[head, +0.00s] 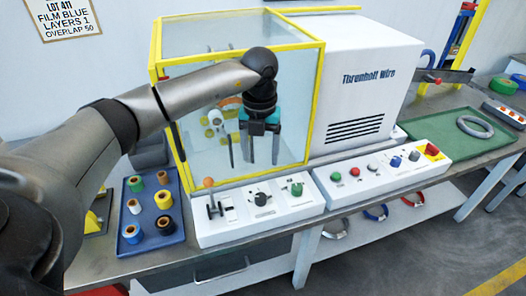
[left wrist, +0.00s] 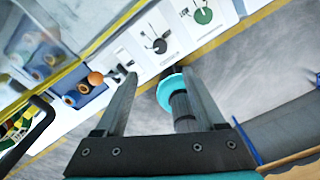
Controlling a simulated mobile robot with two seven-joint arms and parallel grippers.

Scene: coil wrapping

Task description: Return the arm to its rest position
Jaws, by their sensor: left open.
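My left arm (head: 205,92) reaches in from the left in the head view, in front of the yellow-framed clear enclosure (head: 315,110). My left gripper (head: 262,160) hangs from it, pointing down, with its two fingers apart and nothing visible between them in the head view. In the left wrist view the gripper's fingers (left wrist: 155,80) are spread wide. A teal and black round part (left wrist: 172,95) shows between them there; I cannot tell what it is or how far off. My right gripper is in neither view.
A control panel (head: 258,212) with levers and knobs lies below the gripper, with a button panel (head: 385,172) to its right. A blue tray (head: 130,188) holds several coloured rolls. A green mat (head: 450,139) bears a grey coil (head: 475,127). A white machine housing (head: 365,65) stands right of the enclosure.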

